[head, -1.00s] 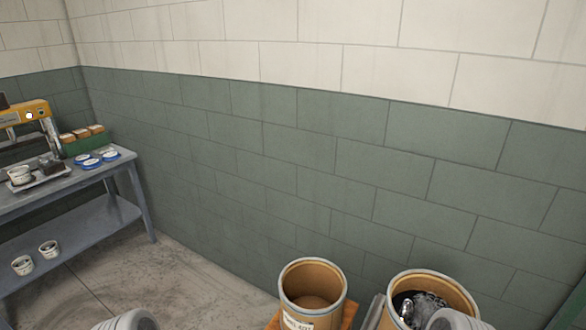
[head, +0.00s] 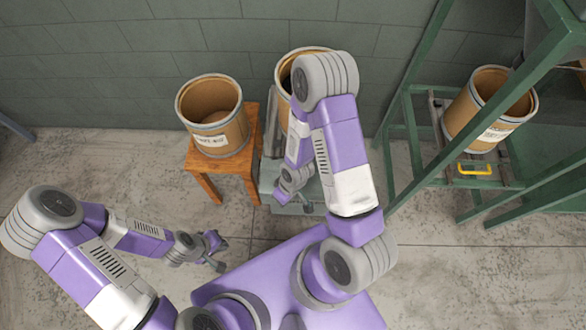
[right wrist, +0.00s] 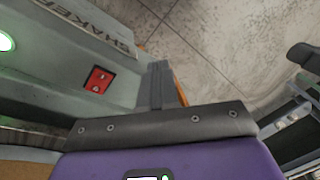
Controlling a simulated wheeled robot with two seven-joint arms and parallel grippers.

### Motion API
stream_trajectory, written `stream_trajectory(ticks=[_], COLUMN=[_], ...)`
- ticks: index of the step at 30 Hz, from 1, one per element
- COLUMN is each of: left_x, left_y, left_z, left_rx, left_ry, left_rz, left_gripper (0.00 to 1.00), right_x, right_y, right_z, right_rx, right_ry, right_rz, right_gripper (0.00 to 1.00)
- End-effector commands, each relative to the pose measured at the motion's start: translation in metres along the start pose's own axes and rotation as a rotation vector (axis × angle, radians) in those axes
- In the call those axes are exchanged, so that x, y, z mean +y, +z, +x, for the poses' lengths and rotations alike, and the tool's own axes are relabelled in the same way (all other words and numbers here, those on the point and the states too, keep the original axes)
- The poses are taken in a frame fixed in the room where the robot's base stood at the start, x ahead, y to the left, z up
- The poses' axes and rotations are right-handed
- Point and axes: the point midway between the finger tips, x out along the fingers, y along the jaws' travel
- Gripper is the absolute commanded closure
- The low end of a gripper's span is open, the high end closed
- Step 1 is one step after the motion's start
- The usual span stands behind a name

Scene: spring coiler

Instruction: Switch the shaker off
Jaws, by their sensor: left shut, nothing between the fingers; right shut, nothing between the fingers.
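The shaker (head: 270,196) is a grey-green machine, partly hidden under my right arm in the head view. In the right wrist view its casing (right wrist: 60,75) carries the label SHAKER, a red switch plate (right wrist: 98,80) and a lit green lamp (right wrist: 4,42). My right gripper (head: 306,206) is shut and empty, low over the shaker's front. Its fingers (right wrist: 158,82) show beside the red switch plate, apart from it in the picture. My left gripper (head: 219,258) is shut and empty above the floor, left of my base.
A drum (head: 282,75) stands at the shaker, partly hidden by my right arm. Left of it, another drum (head: 212,115) stands on a wooden stool (head: 200,180). A green frame (head: 425,185) with a third drum (head: 490,110) stands right. Floor is clear at left.

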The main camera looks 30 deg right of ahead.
Motion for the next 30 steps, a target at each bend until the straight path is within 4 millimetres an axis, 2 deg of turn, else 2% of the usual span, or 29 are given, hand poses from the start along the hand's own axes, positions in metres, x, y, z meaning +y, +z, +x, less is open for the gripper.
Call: stream_trajectory(ticks=[1, 6, 12, 16, 25, 30], left_x=[0.003, 0.007, 0.009, 0.009, 0.009, 0.007], left_y=[0.0, 0.001, 0.001, 0.001, 0.001, 0.001], left_z=[-0.008, -0.018, -0.024, -0.024, -0.023, -0.018], left_rx=[0.0, 0.0, 0.0, 0.0, 0.0, 0.0], left_ry=[0.0, 0.0, 0.0, 0.0, 0.0, 0.0], left_rz=[0.0, 0.0, 0.0, 0.0, 0.0, 0.0], left_gripper=[1.0, 1.0, 1.0, 1.0, 1.0, 1.0], right_x=[0.011, 0.044, 0.067, 0.071, 0.072, 0.075], right_y=[-0.01, -0.029, -0.042, -0.044, -0.044, -0.042], right_z=[-0.019, -0.063, -0.097, -0.102, -0.101, -0.087], right_rx=[-0.004, -0.055, -0.108, -0.12, -0.121, -0.124], right_ry=[0.043, 0.165, 0.252, 0.268, 0.267, 0.265], right_rz=[-0.121, -0.457, -0.665, -0.702, -0.701, -0.7], right_gripper=[1.0, 1.0, 1.0, 1.0, 1.0, 1.0])
